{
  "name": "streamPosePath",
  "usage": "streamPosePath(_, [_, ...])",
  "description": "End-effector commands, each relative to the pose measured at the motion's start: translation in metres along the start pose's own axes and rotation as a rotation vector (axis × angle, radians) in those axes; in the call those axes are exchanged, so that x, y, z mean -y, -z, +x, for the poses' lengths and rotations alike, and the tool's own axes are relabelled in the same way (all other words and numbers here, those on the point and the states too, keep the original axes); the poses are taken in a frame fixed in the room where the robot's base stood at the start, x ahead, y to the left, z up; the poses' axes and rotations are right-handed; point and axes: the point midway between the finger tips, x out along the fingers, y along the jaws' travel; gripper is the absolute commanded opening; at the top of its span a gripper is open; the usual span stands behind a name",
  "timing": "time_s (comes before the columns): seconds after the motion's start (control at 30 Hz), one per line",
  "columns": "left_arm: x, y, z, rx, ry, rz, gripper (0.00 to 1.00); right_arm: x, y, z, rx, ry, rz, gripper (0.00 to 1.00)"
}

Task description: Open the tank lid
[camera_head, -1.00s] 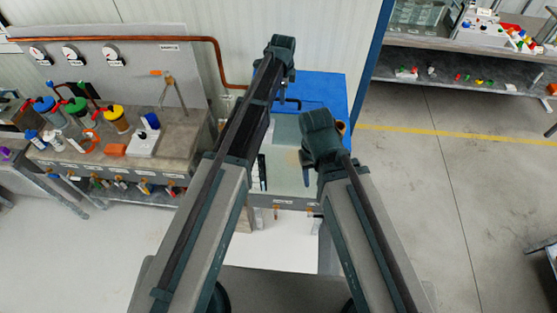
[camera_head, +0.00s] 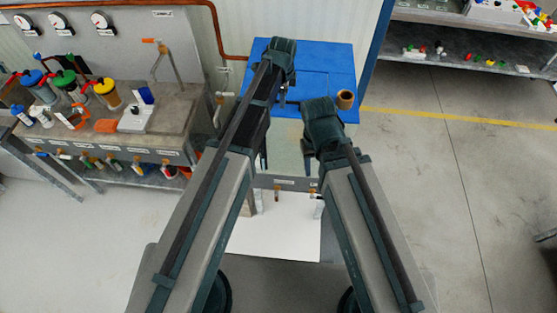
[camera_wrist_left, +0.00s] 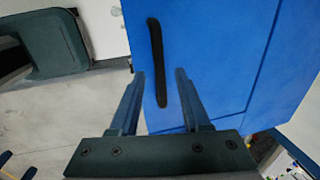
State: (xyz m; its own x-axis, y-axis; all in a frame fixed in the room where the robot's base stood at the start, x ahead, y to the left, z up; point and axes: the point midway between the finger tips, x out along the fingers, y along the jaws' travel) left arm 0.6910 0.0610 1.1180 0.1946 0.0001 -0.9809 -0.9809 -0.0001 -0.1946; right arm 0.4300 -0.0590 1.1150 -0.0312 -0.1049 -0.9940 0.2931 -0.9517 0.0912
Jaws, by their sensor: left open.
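The tank lid (camera_head: 325,62) is a flat blue panel behind my grippers in the head view; it also fills the upper right of the left wrist view (camera_wrist_left: 215,50). A black bar handle (camera_wrist_left: 157,65) stands on it. My left gripper (camera_head: 283,97) is over the lid. In the left wrist view its open fingers (camera_wrist_left: 160,75) point at the lid, with the handle's near end appearing between the fingertips; I cannot tell whether they touch it. My right gripper (camera_head: 308,155) is in front of the lid, at its lower edge in the picture; its jaws are largely hidden by its wrist.
A brown cup-like object (camera_head: 345,99) is at the lid's right side. A bench (camera_head: 180,105) with coloured containers stands left, below wall gauges (camera_head: 62,24). Shelves with small parts (camera_head: 460,55) are at upper right. Open floor (camera_head: 450,200) lies to the right.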

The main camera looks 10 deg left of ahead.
Motion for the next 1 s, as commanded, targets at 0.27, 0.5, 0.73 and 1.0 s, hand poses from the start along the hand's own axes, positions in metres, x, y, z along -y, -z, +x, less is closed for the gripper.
streamPosePath(0.27, [0.001, 0.0, -0.04, 0.0, 0.0, 0.0, 0.47, -0.004, -0.002, -0.04, 0.0, 0.0, 0.0, 0.5])
streamPosePath(0.5, [0.002, 0.0, -0.079, 0.0, 0.0, 0.0, 0.47, -0.007, -0.005, -0.077, 0.0, 0.0, 0.0, 0.5])
streamPosePath(0.73, [0.001, 0.0, -0.111, 0.0, 0.0, 0.0, 0.47, -0.01, -0.006, -0.108, 0.0, 0.0, 0.0, 0.5])
streamPosePath(1.0, [0.001, 0.0, -0.137, 0.0, 0.0, 0.0, 0.47, -0.012, -0.008, -0.134, 0.0, 0.0, 0.0, 0.5])
